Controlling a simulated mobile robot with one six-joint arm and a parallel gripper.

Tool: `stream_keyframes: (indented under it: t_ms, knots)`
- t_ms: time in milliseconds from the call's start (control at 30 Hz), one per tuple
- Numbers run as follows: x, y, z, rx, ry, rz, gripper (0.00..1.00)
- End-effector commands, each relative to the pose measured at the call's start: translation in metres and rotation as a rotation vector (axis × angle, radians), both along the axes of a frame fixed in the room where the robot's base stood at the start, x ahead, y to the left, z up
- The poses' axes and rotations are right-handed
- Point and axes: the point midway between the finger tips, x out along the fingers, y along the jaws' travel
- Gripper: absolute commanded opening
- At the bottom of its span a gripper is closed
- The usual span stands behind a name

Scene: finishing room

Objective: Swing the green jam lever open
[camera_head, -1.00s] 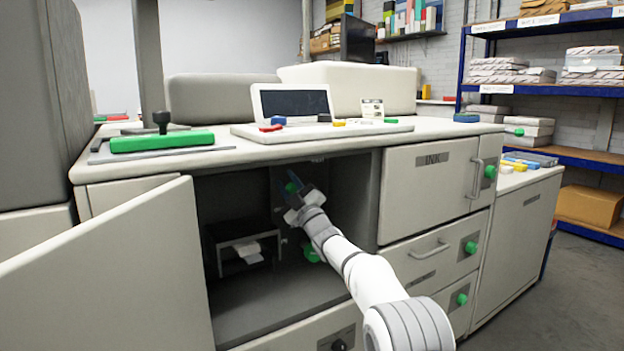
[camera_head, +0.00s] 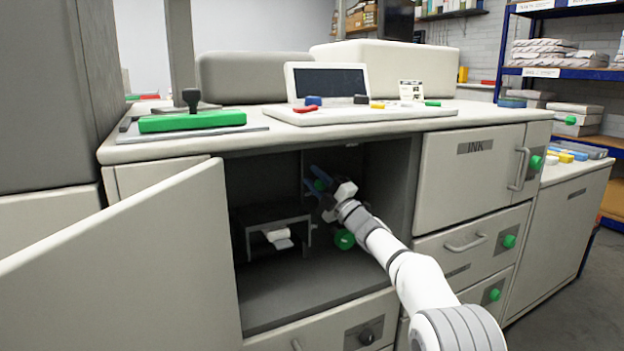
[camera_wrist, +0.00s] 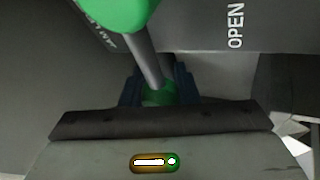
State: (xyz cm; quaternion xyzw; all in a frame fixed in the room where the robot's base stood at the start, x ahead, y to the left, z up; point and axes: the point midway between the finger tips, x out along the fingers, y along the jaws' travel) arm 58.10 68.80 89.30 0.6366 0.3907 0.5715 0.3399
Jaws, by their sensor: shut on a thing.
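The green jam lever shows in the wrist view as a grey rod (camera_wrist: 146,58) between a large green knob at the top and a smaller green end lower down. My gripper (camera_wrist: 158,90) has its blue fingers shut around that lower green end. In the head view my gripper (camera_head: 317,178) reaches into the open cabinet bay, with green (camera_head: 321,185) showing at its fingers. The wrist view's panel reads "OPEN" (camera_wrist: 236,26) at right and has partly covered, upside-down lettering at left. The rod is hidden in the head view.
A green knob (camera_head: 344,239) sits lower in the bay, beside a dark bracket (camera_head: 268,217) with white paper (camera_head: 278,238). The open cabinet door (camera_head: 130,270) stands at left. The ink cabinet door (camera_head: 470,180) is shut at right. The bay's floor in front is clear.

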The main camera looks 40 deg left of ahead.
Motion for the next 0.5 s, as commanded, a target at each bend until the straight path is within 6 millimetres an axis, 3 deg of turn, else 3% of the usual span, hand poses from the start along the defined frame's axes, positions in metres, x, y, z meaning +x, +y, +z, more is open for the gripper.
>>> stream_keyframes:
  t_ms: [233, 267, 500]
  knots:
    - [0.0057, -0.0026, -0.0035, -0.002, 0.006, -0.01, 0.0]
    - [0.0056, -0.0025, -0.0036, -0.002, 0.006, -0.01, 0.3]
    - [0.0, 0.0015, -0.0029, -0.002, 0.005, -0.001, 0.5]
